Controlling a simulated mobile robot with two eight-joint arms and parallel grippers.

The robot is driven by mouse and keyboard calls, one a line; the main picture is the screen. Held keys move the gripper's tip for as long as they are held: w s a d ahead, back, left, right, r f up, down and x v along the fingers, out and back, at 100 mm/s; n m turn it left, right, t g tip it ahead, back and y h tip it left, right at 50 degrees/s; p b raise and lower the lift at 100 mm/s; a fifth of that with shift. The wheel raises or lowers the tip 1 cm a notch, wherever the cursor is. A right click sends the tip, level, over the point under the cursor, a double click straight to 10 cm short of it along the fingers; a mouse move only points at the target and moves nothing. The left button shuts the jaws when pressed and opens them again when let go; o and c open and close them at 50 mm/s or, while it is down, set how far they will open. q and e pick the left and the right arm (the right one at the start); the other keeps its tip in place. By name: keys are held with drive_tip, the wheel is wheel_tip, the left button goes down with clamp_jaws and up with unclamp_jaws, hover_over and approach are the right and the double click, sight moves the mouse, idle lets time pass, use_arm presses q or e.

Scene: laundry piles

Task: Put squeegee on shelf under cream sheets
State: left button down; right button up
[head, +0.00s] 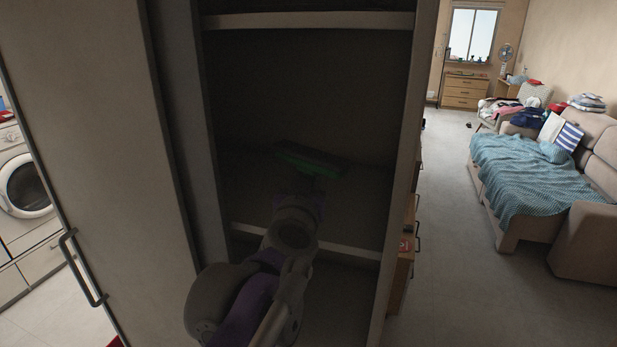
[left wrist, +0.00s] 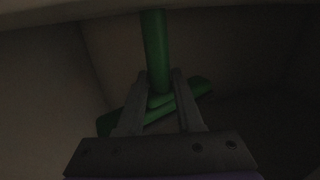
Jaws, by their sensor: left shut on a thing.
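The green squeegee (head: 315,163) is inside the dark, tall cabinet, in the compartment between an upper shelf (head: 310,20) and a lower shelf (head: 345,251). My left gripper (head: 303,192) reaches into this compartment and is shut on the squeegee. In the left wrist view, the fingers of my left gripper (left wrist: 160,82) close around the green squeegee (left wrist: 154,45) near where its handle meets the crosswise head. It is too dark to tell whether the squeegee touches the shelf. I cannot make out cream sheets. My right gripper is not in view.
An open cabinet door (head: 110,150) with a dark handle stands left of the opening. The cabinet's right side wall (head: 412,130) bounds it closely. A washing machine (head: 25,185) is at far left. A sofa with a blue blanket (head: 535,170) is at right, with clear floor (head: 450,260) before it.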

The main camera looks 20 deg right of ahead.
use_arm(q)
drive_tip(key=c, duration=0.6)
unclamp_jaws()
drive_tip(key=shift+f, duration=0.1)
drive_tip(key=shift+o, duration=0.2)
